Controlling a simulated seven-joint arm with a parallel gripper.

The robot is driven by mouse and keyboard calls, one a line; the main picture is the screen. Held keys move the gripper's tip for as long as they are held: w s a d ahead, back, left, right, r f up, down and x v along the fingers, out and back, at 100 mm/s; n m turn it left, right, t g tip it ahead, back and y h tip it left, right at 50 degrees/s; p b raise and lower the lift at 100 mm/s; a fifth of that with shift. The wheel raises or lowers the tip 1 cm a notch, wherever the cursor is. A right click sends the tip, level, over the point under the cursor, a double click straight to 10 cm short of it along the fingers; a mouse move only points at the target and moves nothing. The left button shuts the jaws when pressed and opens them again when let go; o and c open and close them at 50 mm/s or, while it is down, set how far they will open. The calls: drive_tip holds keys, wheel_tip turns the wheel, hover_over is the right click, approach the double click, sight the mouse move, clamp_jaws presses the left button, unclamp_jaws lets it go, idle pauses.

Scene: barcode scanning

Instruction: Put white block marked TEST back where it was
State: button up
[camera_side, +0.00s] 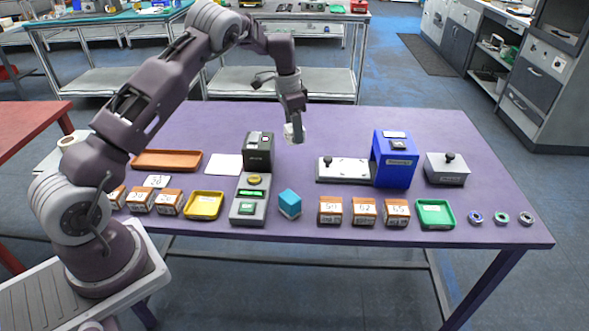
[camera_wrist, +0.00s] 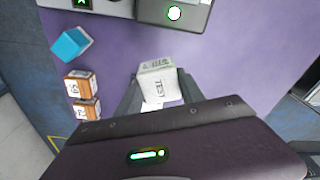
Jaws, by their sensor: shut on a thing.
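The white block marked TEST (camera_wrist: 158,82) is between the fingers of my gripper (camera_wrist: 160,92) in the wrist view, with its printed label facing the camera. In the side view my gripper (camera_side: 294,122) points down and holds the white block (camera_side: 296,133) above the purple table, behind the blue block and right of the black unit. The block's lower end is partly hidden by the gripper in the wrist view.
A flat white sheet (camera_side: 223,165) lies left of the black scanning unit (camera_side: 258,153). A blue block (camera_side: 289,203), several brown-and-white boxes (camera_side: 330,211), a yellow tray (camera_side: 204,206), a green tray (camera_side: 435,214) and a blue stand (camera_side: 400,165) surround it. Table below the gripper is clear.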

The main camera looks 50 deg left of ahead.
sight(296, 169)
wheel_tip(296, 169, down, 10)
drive_tip(key=shift+f, duration=0.2)
drive_tip(key=o, duration=1.5)
drive_tip(key=shift+f, duration=0.15)
drive_tip(key=shift+c, duration=0.2)
